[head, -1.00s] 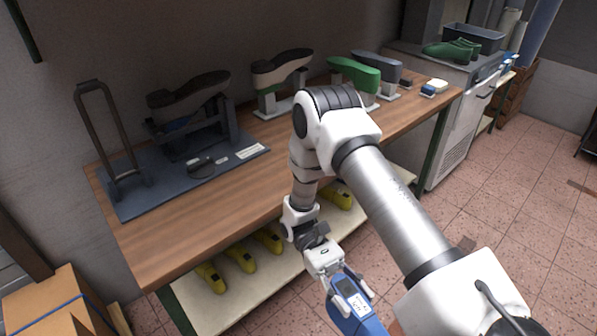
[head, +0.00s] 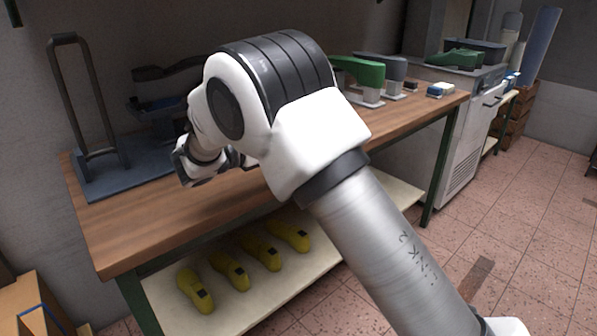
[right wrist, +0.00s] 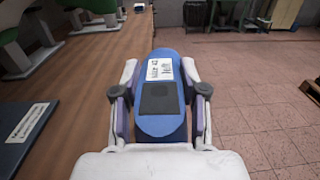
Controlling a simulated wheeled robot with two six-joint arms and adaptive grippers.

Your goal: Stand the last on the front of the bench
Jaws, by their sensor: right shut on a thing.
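My right gripper (right wrist: 160,105) is shut on a blue last (right wrist: 162,125), with one finger on each side of it. The last has a white printed label (right wrist: 160,70) and a dark square patch. In the right wrist view it overlaps the front edge of the wooden bench (right wrist: 82,80), with bench top to its left and tiled floor to its right. In the head view my right arm covers the last and the gripper's fingers. The bench (head: 150,225) also shows there. My left gripper is not in view.
A green last on a stand (head: 362,75) and a grey one (head: 385,70) stand toward the right. Several yellow lasts (head: 262,250) lie on the lower shelf.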

